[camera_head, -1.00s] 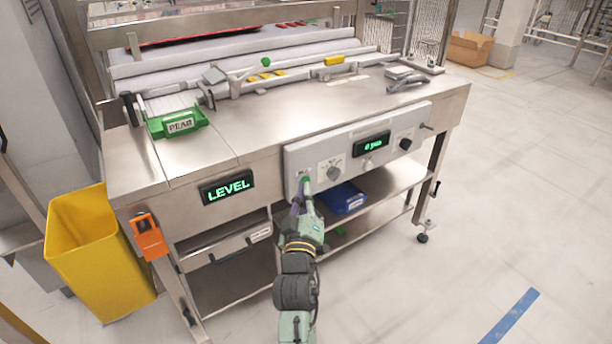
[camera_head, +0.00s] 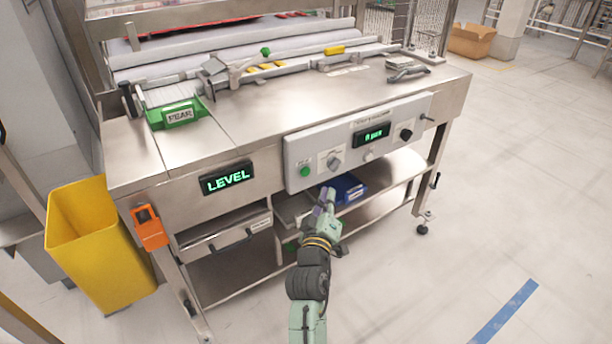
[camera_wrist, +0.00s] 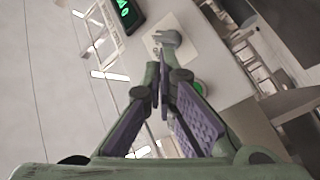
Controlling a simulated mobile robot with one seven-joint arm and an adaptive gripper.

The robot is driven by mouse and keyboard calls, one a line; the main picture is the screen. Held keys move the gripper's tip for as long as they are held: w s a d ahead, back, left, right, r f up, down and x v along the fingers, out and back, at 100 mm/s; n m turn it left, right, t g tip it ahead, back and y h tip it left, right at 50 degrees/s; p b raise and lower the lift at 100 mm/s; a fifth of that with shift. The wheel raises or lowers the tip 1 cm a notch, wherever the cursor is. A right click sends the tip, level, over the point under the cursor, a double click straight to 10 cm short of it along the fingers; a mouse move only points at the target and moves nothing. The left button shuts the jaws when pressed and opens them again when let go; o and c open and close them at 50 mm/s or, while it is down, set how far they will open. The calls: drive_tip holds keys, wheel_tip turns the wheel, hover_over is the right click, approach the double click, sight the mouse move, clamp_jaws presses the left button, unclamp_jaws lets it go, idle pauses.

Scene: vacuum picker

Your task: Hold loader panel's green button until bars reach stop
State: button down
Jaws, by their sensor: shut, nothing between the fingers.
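The pale loader panel (camera_head: 285,160) is on the front of the steel bench. Its green button (camera_head: 305,171) is at the panel's left end and is uncovered in the head view. My gripper (camera_head: 327,192) is shut and empty, below and right of the button, apart from it. In the wrist view my shut fingers (camera_wrist: 163,75) point towards a grey knob (camera_wrist: 167,37), and the green button (camera_wrist: 199,87) shows just right of them. The panel's display (camera_head: 372,135) is lit green, its text too small to read. Metal bars (camera_head: 290,68) lie across the bench top.
A green "LEVEL" sign (camera_head: 227,179) is left of the panel. A blue bin (camera_head: 348,189) sits on the shelf behind my gripper. A yellow bin (camera_head: 90,245) and an orange holder (camera_head: 149,228) are at left.

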sight(305, 172)
drive_tip(key=w+a+b, duration=0.2)
drive_tip(key=w+a, duration=0.1)
drive_tip(key=w, duration=0.2)
drive_tip(key=shift+a, duration=0.3)
drive_tip(key=shift+a, duration=0.1)
idle(1.2)
drive_tip(key=shift+w+a, duration=0.15)
drive_tip(key=shift+w, duration=0.15)
